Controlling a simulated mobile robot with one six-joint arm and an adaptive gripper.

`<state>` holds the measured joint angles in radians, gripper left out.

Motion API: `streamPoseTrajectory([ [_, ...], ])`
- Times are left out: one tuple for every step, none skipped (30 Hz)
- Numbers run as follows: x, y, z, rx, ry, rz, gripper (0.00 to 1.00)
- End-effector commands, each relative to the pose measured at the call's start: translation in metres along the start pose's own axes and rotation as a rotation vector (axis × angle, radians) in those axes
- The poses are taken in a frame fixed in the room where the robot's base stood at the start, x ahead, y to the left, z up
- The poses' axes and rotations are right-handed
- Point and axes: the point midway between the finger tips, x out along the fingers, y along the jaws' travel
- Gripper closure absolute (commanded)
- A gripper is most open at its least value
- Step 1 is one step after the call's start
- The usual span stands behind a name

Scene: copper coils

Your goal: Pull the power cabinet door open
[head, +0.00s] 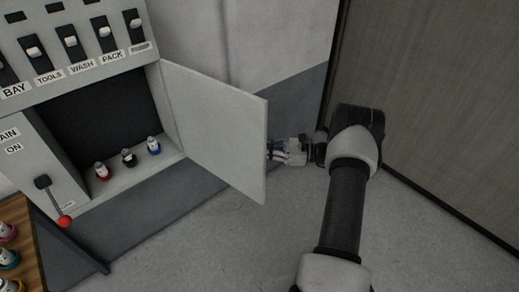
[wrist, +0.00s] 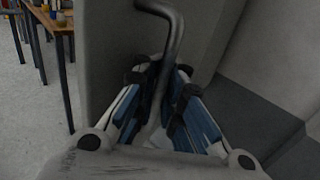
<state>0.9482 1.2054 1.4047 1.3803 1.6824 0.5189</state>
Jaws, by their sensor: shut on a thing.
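The power cabinet (head: 45,185) stands at the left in the head view. Its pale grey door (head: 215,130) is swung open, hinged on the cabinet's right side, and shows the dark inside. In the wrist view the door (wrist: 105,50) is a grey panel at the left. A bent metal handle (wrist: 168,30) runs down from the top between my fingers. My gripper (wrist: 163,98) is shut on the handle. In the head view my gripper (head: 280,152) is at the door's far side, partly hidden behind its free edge.
Inside the cabinet are a red-based (head: 101,171), a black (head: 129,158) and a blue-based fuse-like piece (head: 153,146). A lever with a red knob (head: 64,221) is at the lower left. A wooden table (head: 30,245) holds coloured pieces. A brown panel (head: 440,100) stands right of my arm.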

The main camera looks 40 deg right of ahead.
Motion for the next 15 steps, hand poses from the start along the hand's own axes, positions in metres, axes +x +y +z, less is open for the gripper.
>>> streamPoseTrajectory([
  [-0.0031,0.0012,-0.0023,0.007,0.003,-0.001,1.0],
  [-0.0031,0.0012,-0.0023,0.007,0.003,-0.002,1.0],
  [-0.0031,0.0011,-0.0023,0.006,0.003,-0.001,1.0],
  [-0.0031,0.0011,-0.0023,0.006,0.003,-0.002,0.9],
  [-0.003,0.001,-0.0022,0.006,0.003,-0.002,0.88],
  [-0.0028,0.0009,-0.002,0.005,0.003,-0.002,0.85],
  [-0.0025,0.0008,-0.0018,0.005,0.003,-0.002,0.83],
  [-0.0023,0.0007,-0.0017,0.004,0.002,-0.001,0.81],
  [-0.002,0.0006,-0.0014,0.004,0.002,-0.001,0.79],
  [-0.0018,0.0006,-0.0013,0.003,0.002,-0.001,0.77],
  [-0.0016,0.0005,-0.0012,0.003,0.002,-0.001,0.75],
  [-0.0014,0.0004,-0.001,0.003,0.002,-0.001,0.72],
  [-0.0013,0.0004,-0.001,0.002,0.002,-0.001,0.7],
  [-0.0012,0.0003,-0.0009,0.002,0.002,-0.001,0.7],
  [-0.0011,0.0003,-0.0008,0.002,0.001,-0.001,0.7],
])
